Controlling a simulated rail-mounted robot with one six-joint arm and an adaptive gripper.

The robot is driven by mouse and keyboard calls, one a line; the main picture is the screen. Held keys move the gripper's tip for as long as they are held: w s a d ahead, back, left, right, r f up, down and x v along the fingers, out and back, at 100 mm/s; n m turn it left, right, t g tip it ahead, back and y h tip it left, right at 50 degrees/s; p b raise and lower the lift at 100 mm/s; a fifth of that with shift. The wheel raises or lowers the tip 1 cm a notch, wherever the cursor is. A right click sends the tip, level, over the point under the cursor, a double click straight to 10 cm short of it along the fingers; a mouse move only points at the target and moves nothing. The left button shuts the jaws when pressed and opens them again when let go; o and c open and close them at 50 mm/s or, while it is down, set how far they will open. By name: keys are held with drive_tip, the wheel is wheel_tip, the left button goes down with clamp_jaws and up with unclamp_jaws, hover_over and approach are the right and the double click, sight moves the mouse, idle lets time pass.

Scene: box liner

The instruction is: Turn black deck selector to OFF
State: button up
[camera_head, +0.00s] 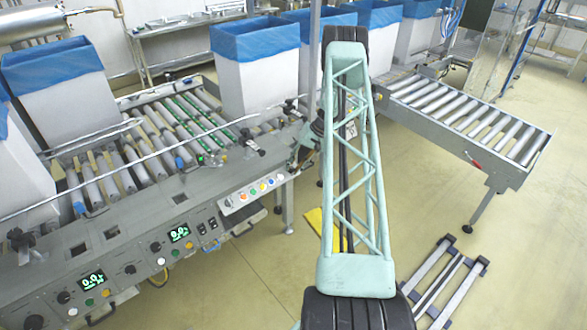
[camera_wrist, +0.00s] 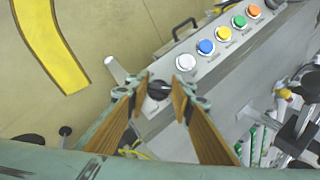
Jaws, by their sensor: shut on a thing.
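In the wrist view, the black deck selector (camera_wrist: 159,91) is a round black knob at the end of a grey button panel (camera_wrist: 221,57). It sits between the tips of my gripper (camera_wrist: 156,90), whose brown-faced fingers come in from both sides and are shut on it. The fingers cover its sides, and I cannot read its setting or any label. A white button (camera_wrist: 185,62) is just beside the right fingertip. In the head view, my green lattice arm stands in front of the line, and I cannot make out my gripper clearly there.
Blue, yellow, green and orange buttons continue along the panel beyond the white one. The head view shows a larger control panel (camera_head: 110,262) with green displays, a roller conveyor (camera_head: 470,115) at right and blue-lined boxes (camera_head: 255,75).

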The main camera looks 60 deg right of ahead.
drive_tip(key=shift+f+m+b, duration=0.1)
drive_tip(key=shift+m+b, duration=0.2)
drive_tip(key=shift+b, duration=0.05)
drive_tip(key=m+t+y+b, duration=0.1)
drive_tip(key=m+b, duration=0.1)
drive_tip(key=shift+s+d+f+m+t, duration=0.1)
drive_tip(key=shift+m+t, duration=0.3)
drive_tip(key=m+t+b, duration=0.2)
drive_tip(key=m, duration=0.2)
drive_tip(key=shift+t+b, duration=0.3)
drive_tip(key=shift+m, duration=0.3)
drive_tip(key=o, duration=0.9)
drive_tip(key=shift+c, duration=0.2)
drive_tip(key=shift+r, duration=0.2)
drive_tip(key=v, duration=0.8)
